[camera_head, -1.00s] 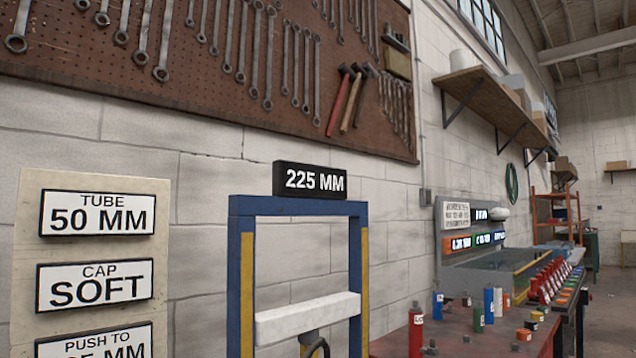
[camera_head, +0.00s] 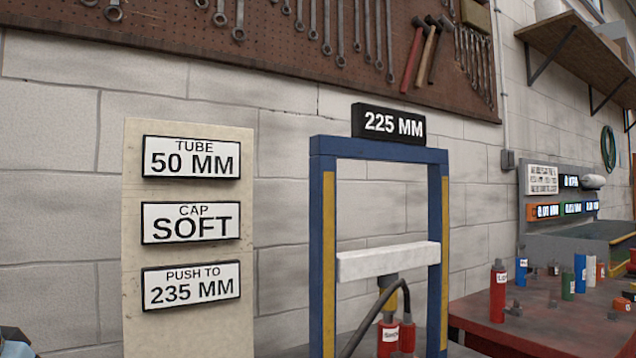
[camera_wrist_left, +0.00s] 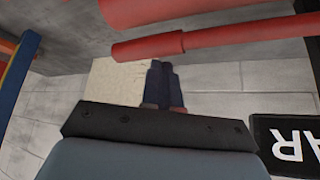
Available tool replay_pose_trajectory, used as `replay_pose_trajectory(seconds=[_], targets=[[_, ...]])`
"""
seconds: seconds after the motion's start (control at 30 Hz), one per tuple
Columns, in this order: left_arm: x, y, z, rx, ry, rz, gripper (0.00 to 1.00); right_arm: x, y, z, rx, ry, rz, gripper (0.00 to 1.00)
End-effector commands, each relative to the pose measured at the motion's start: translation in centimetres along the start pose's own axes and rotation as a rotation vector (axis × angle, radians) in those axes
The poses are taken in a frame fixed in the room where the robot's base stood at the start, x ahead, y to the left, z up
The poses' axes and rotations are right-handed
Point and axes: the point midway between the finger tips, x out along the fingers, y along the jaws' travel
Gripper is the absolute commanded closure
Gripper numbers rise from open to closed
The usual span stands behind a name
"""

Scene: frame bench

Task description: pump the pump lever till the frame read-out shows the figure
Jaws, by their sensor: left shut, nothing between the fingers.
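The frame read-out (camera_head: 394,123) shows 225 MM on top of the blue and yellow frame (camera_head: 322,250). The card board (camera_head: 185,330) on the left reads TUBE 50 MM, CAP SOFT, PUSH TO 235 MM. Inside the frame, a white crossbar (camera_head: 388,262) sits above a red cylinder (camera_head: 388,338) with a black hose. In the left wrist view, my left gripper (camera_wrist_left: 162,68) is shut and empty. A red rod (camera_wrist_left: 148,47), possibly the pump lever, lies just beyond its fingertips, apparently apart from them. My right gripper is not in view.
A red-topped bench (camera_head: 470,315) with several coloured cylinders stands at the right. A pegboard with tools (camera_head: 300,45) hangs on the block wall. In the left wrist view, a black sign (camera_wrist_left: 285,145) is at the lower right and a frame post (camera_wrist_left: 18,75) at the left.

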Motion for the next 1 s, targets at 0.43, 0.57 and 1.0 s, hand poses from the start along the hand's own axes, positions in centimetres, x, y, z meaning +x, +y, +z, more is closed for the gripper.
replay_pose_trajectory(seconds=[0.43,0.57,1.0], targets=[[-5.8,0.1,-4.0,0.001,0.0,0.002,1.0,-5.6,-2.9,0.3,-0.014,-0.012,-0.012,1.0],[-6.3,0.1,-4.3,0.002,-0.002,0.002,1.0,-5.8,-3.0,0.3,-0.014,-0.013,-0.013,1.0],[-6.2,0.1,-4.2,0.001,-0.002,0.002,1.0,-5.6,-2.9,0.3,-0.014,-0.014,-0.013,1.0]])
